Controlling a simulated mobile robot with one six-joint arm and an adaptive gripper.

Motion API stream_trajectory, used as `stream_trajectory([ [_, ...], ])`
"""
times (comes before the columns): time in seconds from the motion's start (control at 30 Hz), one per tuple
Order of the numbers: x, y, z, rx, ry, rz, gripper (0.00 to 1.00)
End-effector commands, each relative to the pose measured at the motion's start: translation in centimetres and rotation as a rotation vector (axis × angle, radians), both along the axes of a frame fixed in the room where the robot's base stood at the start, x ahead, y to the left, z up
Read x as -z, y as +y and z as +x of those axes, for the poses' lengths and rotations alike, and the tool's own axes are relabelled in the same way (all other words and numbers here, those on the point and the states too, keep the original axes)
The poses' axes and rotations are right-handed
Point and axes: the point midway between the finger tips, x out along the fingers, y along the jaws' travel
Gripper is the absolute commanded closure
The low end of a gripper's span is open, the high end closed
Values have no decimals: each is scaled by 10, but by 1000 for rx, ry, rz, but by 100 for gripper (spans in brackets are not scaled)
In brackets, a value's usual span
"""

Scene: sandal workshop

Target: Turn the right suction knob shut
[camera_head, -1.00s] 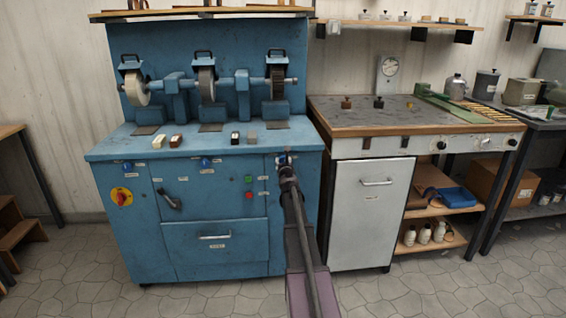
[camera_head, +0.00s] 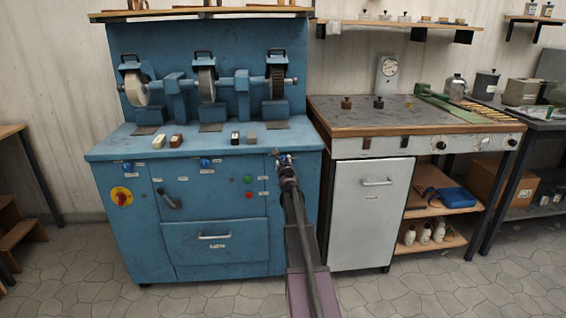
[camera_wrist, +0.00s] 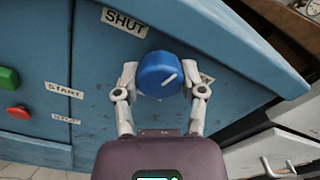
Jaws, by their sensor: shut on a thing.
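Another label (camera_wrist: 207,78) at the right is partly hidden by a finger. My gripper (camera_wrist: 160,78) has one finger on each side of the knob and is shut on it. In the head view my gripper (camera_head: 284,159) covers the knob at the machine's upper right front.
Green (camera_wrist: 8,78) and red (camera_wrist: 19,112) buttons with START and START-like labels lie left of my gripper. Two other blue knobs (camera_head: 205,162) (camera_head: 127,166) sit further left. A grey cabinet (camera_head: 371,215) stands to the right. The floor in front is clear.

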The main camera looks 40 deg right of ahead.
Motion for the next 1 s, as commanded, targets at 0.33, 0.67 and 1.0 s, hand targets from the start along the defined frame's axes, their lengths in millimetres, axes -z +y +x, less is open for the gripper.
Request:
stream_trajectory([
  [0.33,-1,0,3,-3,109,-179,95],
  [0.67,-1,-1,3,-3,135,-221,94],
  [1.0,-1,-1,3,-2,135,-220,23],
])
